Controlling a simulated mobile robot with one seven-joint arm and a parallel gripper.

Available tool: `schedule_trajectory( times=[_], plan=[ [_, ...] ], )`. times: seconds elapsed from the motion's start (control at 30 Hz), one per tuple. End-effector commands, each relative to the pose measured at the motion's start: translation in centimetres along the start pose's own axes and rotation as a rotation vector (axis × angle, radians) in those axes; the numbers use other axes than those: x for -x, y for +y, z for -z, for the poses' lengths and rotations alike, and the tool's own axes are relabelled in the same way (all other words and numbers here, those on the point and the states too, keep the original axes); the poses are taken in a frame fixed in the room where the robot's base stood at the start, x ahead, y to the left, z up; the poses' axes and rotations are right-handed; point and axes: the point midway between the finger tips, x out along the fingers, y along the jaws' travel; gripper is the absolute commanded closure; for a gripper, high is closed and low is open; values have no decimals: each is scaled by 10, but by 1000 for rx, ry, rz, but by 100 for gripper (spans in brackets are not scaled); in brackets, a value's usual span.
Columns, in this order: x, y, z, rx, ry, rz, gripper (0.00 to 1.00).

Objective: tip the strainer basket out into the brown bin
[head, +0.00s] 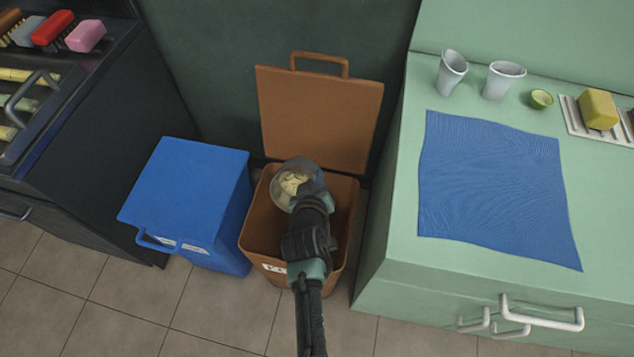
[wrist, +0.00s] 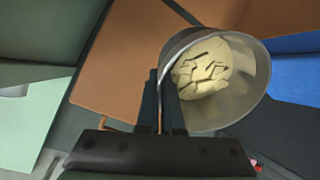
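The brown bin (head: 258,222) stands on the floor with its lid (head: 322,112) raised against the wall behind it. The strainer basket (head: 283,178) is a round grey cup above the bin's opening. Pale, cream-coloured pulp with dark marks lies in it. The basket (wrist: 250,105) also shows in the wrist view, with the pulp (wrist: 205,70) inside. My gripper (wrist: 162,80) is shut at the basket's near side, its two fingers close together at the rim. My arm hides part of the bin's inside and front.
A blue bin (head: 190,195) with a closed lid stands just left. A green counter (head: 395,250) to the right bears a blue cloth (head: 495,185), two cups (head: 452,72), a lime half (head: 541,99) and a yellow sponge (head: 598,110) on a rack. A dark cabinet (head: 110,150) stands far left.

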Motion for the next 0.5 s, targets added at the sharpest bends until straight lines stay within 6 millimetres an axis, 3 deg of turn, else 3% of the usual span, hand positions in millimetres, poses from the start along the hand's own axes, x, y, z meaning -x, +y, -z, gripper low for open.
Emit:
schedule_trajectory(
  times=[0.5],
  plan=[
    [2,-5,-8,12,175,-88,100]
  ],
)
